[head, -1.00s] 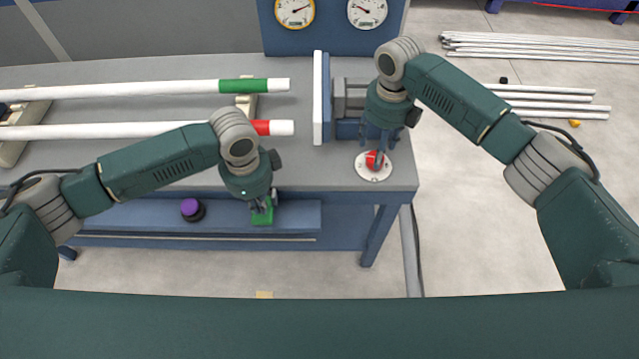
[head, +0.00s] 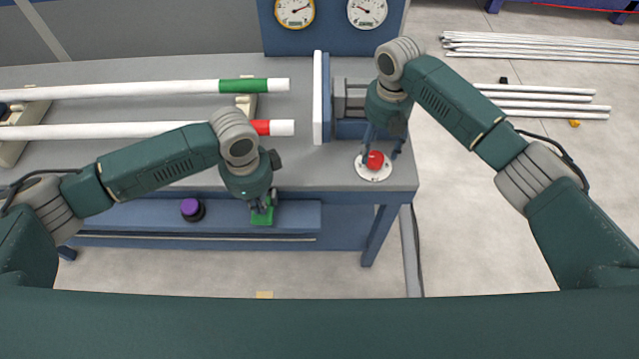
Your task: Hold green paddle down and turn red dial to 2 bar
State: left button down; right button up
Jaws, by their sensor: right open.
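The green paddle (head: 262,218) is at the front of the blue shelf under the bench's front edge. My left gripper (head: 262,206) is right over it and appears to touch it; its fingers are too small and dark to tell if they are shut. The red dial (head: 375,160) sits on a round white plate at the bench's right front corner. My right gripper (head: 382,155) is open just above the dial, with its fingers spread to either side. Two gauges, one yellow-rimmed (head: 294,11) and one white-rimmed (head: 367,11), are on the blue panel behind; their readings are too small to tell.
A purple knob (head: 191,207) is on the shelf left of the paddle. Two white pipes, one green-banded (head: 150,89) and one red-banded (head: 100,131), lie on the bench. A white upright plate (head: 318,98) stands left of the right gripper.

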aim_at(376, 157)
jog(key=shift+m, duration=0.9)
jog(key=shift+f, duration=0.1)
jog(key=shift+s+f, duration=0.15)
jog(key=shift+f, duration=1.75)
jog(key=c, duration=1.1)
jog(key=shift+o, duration=0.2)
